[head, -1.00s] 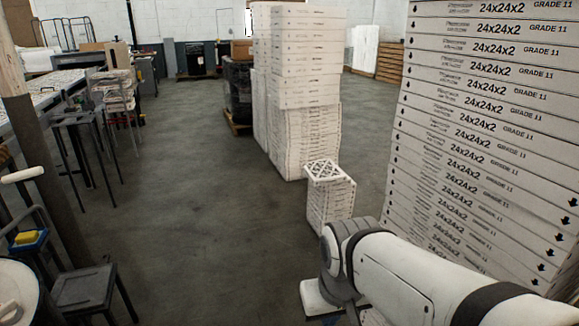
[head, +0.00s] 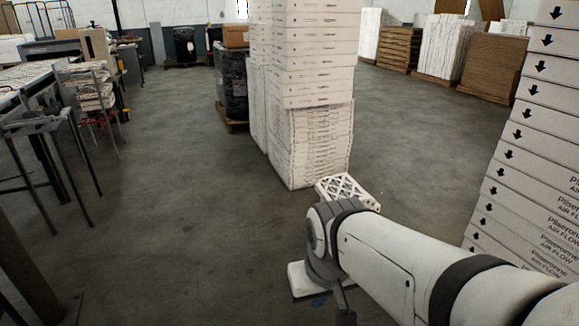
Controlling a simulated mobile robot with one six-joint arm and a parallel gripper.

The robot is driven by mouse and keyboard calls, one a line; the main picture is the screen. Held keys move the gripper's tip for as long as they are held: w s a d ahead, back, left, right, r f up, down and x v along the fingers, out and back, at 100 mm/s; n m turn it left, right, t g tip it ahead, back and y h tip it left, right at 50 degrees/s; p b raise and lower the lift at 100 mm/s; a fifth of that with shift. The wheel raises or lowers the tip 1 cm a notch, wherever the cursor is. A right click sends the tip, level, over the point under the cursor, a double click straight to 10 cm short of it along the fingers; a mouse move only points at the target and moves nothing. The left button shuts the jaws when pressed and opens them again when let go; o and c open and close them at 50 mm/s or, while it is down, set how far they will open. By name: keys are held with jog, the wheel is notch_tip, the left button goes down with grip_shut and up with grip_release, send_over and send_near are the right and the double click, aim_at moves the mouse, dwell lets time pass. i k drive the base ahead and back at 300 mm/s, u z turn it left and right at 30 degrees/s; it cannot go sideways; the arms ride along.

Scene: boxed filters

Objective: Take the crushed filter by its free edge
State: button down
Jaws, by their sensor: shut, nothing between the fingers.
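No single filter shows plainly as crushed, and no free edge can be made out. A short stack with a white lattice-topped filter (head: 347,188) stands on the floor in the middle, its lower part hidden behind my arm. A tall stack of boxed filters (head: 308,90) rises just behind it, with closely packed, uneven layers in its lower half. Another tall stack of white boxes (head: 535,150) with black arrows stands at the right edge. My arm reaches in from the lower right and bends down at its grey joint. My gripper cannot be made out.
A dark wrapped pallet load (head: 232,90) stands behind the middle stack. Metal work tables (head: 40,118) line the left side. Brown stacks (head: 492,68) stand at the back right. The grey floor (head: 170,190) is open at left centre and between the stacks.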

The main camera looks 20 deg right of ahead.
aim_at(340, 186)
jog(key=z, duration=0.7)
jog(key=i, duration=3.15)
jog(key=z, duration=0.2)
